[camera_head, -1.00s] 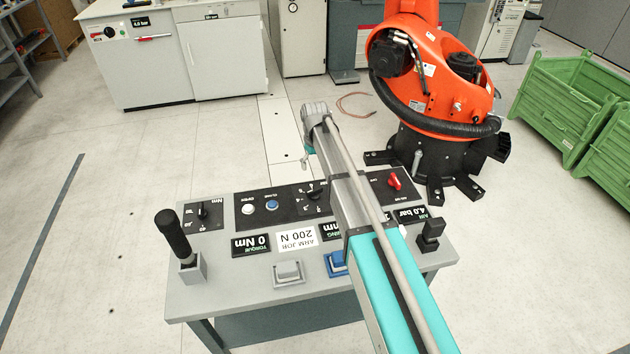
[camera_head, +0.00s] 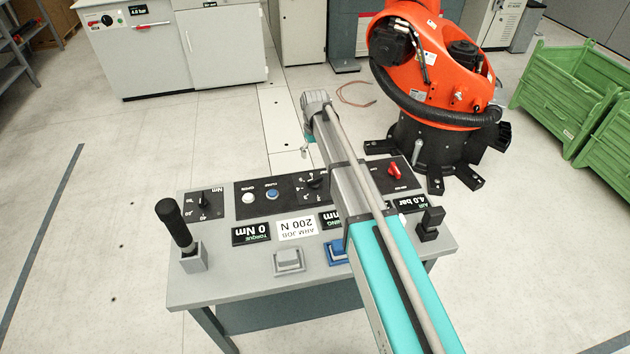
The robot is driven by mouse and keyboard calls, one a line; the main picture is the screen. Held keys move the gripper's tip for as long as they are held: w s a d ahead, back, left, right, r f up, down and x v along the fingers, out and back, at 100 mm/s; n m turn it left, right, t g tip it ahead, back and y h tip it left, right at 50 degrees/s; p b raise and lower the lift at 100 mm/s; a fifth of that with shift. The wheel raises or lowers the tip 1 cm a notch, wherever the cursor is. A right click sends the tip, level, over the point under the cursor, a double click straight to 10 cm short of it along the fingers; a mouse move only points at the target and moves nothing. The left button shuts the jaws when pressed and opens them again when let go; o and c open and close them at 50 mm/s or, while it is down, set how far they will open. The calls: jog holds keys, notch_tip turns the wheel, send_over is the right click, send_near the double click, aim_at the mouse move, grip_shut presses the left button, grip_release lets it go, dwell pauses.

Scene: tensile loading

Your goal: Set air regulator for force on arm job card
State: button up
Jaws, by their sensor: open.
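The arm job card (camera_head: 297,229) lies on the grey control console and reads 200 N, upside down in this view. The air display (camera_head: 414,205) at the console's right reads 4.0 bar. A red knob (camera_head: 394,171) sits on a black panel above that display. My gripper (camera_head: 317,102) is at the far end of my teal and grey arm, beyond the console's back edge and apart from the red knob. Its fingers are small and partly hidden here, and I see nothing held in it. My arm crosses over the console and covers part of its right half.
The console (camera_head: 240,288) also carries a black lever (camera_head: 175,225), a torque display (camera_head: 251,234) reading 0 Nm, grey and blue buttons and dials. An orange robot (camera_head: 430,75) stands behind right. Green crates (camera_head: 565,90) are far right. Floor at left is clear.

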aim_at(315, 178)
jog(key=shift+f+b, duration=6.05)
jog(key=shift+f, duration=0.25)
jog(key=c, duration=0.8)
jog(key=o, duration=0.8)
notch_tip(315, 178, up, 14)
jog(key=p, duration=1.3)
jog(key=shift+p, duration=0.4)
jog(key=shift+f, duration=0.1)
